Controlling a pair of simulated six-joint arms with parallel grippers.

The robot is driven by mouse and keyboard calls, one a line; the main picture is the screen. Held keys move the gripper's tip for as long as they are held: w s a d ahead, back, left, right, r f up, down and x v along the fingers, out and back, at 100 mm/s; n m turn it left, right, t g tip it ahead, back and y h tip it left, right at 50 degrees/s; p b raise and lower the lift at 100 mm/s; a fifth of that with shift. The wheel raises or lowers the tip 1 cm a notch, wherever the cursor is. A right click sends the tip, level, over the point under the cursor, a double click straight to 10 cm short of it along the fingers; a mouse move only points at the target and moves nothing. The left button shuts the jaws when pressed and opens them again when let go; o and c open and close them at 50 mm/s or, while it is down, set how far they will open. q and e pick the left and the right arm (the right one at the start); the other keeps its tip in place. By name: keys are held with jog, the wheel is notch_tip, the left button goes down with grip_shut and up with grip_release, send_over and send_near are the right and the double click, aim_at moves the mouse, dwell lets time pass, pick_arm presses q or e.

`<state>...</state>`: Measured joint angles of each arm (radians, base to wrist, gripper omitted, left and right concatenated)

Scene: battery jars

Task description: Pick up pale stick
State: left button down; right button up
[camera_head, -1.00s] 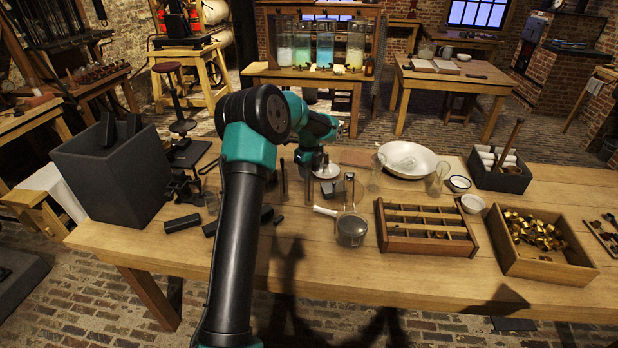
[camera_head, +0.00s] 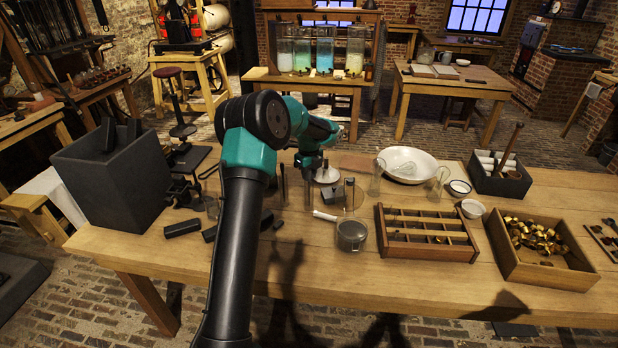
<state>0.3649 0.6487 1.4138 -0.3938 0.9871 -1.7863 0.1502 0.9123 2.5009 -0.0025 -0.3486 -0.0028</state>
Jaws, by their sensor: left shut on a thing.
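My left gripper (camera_head: 309,178) points down over the middle-back of the workbench, among small metal and glass pieces. Several pale rolls or sticks (camera_head: 497,161) lie in the dark box (camera_head: 490,183) at the right back of the bench, apart from my left gripper. I cannot tell whether one of them is the pale stick. My right gripper is not in view.
A grey bin (camera_head: 112,185) stands at the left. The bench's front strip (camera_head: 330,285) is clear.

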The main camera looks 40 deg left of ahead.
pick_arm(q)
notch_tip(320, 180, up, 18)
dwell(0.5)
jog(key=shift+f, duration=0.1)
